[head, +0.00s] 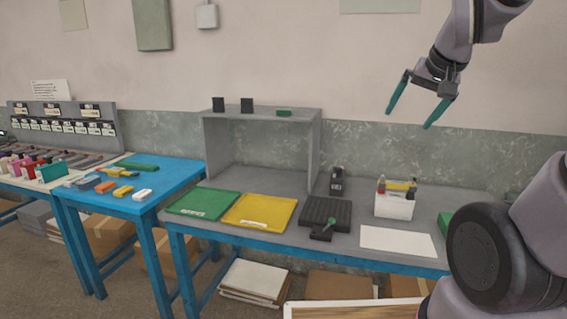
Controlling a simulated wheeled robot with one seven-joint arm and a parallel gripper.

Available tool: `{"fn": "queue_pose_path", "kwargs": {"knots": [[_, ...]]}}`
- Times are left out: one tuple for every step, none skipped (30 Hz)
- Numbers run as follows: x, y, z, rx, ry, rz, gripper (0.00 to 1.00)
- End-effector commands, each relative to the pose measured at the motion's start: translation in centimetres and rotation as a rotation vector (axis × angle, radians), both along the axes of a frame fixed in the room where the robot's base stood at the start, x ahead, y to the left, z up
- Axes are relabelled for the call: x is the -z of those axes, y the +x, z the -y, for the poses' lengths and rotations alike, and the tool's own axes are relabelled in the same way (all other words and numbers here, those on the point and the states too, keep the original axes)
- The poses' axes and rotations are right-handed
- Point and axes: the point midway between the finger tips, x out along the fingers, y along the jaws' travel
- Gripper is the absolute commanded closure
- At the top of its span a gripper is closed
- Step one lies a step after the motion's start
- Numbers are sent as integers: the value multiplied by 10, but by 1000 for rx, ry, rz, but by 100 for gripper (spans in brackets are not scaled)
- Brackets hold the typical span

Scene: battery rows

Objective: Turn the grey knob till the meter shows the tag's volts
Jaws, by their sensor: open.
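My gripper (409,118) is at the upper right, high above the grey bench and in front of the wall. Its two green fingers are spread apart with nothing between them. A grey panel (63,118) stands at the far left on the white table, with several small black-and-white displays or labels in rows. I cannot read any of them. A small black device (337,181) stands upright at the back of the grey bench, with pale marks too small to read. I cannot make out a grey knob, or tell which display is the meter and which the tag.
The grey bench (275,184) carries a green tray (203,203), a yellow tray (260,210), a black ribbed block (326,209), a white tool caddy (394,206) and a white sheet (397,241). A grey open shelf (312,150) stands behind the trays. The blue table (165,171) holds small coloured blocks.

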Motion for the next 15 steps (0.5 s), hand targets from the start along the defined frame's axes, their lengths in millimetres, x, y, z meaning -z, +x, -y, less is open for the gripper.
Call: {"fn": "queue_pose_path", "kwargs": {"knots": [[-10,-19,-8,-12,15,4,0],[-14,-29,-13,-19,24,-1,0],[-18,-41,-18,-27,36,-7,0],[-21,-50,-22,-33,43,-11,0],[-23,-58,-25,-38,49,-15,0],[-25,-66,-29,-44,57,-20,0],[-26,-72,-31,-47,62,-24,0],[-27,-76,-33,-50,65,-26,0],[-27,-81,-35,-53,69,-29,0],[-28,-83,-36,-55,71,-30,0],[-28,-85,-37,-56,73,-33,0],[-28,-86,-37,-57,75,-35,0],[-28,-87,-37,-57,75,-36,0],[-28,-87,-37,-57,75,-36,0],[-28,-87,-37,-57,75,-36,0]]}}
